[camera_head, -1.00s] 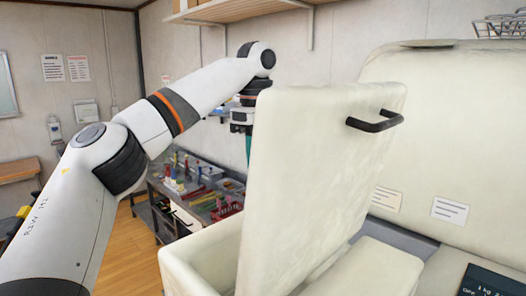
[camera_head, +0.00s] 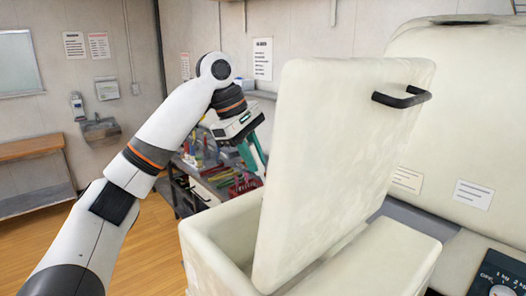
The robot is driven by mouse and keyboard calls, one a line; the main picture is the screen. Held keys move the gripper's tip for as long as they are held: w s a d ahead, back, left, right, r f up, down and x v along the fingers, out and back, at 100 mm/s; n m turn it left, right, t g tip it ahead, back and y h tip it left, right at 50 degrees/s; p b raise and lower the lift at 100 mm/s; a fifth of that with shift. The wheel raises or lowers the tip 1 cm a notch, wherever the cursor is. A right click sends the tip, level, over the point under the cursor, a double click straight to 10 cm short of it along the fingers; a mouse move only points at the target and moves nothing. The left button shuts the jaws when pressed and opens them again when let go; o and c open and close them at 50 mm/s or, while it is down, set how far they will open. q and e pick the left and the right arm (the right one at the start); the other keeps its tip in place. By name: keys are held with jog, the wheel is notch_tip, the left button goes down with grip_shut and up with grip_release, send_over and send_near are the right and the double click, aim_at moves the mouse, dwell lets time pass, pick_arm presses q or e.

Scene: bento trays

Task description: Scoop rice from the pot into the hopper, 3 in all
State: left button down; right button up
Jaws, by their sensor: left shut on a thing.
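A cream bin (camera_head: 222,226), which looks like the hopper, stands in the lower middle. Its lid (camera_head: 345,150) with a black handle (camera_head: 402,97) is tilted up and hides much of the opening. My left gripper (camera_head: 254,160) is beyond the bin, left of the lid, with its teal fingers pointing down. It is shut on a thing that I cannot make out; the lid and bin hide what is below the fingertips. I see no rice, and no pot that I can identify. My right gripper is out of view.
A low table (camera_head: 182,198) with several coloured items stands behind my left arm. A cream machine body (camera_head: 460,110) fills the right, with a dial panel (camera_head: 497,275) at the lower right. A wooden bench (camera_head: 32,150) is at the far left. Wooden floor (camera_head: 140,245) is open between.

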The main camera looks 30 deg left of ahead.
pick_arm(q)
jog(key=shift+s+a+f+h, duration=0.25)
jog(key=shift+s+a+h, duration=0.05)
jog(key=shift+s+a, duration=0.1)
jog(key=s+a+f+t+h+b, duration=0.2)
jog(key=f+t+h+b, duration=0.1)
jog(key=b, duration=0.6)
jog(key=s+a+f+t+h+b, duration=0.2)
jog(key=f+b, duration=0.4)
jog(key=b, duration=0.3)
jog(key=shift+s+a+f+t+h+b, duration=0.2)
jog(key=shift+s+a+t+h+b, duration=0.15)
jog(key=shift+a+t+h, duration=0.75)
jog(key=shift+d, duration=0.3)
jog(key=shift+r, duration=0.1)
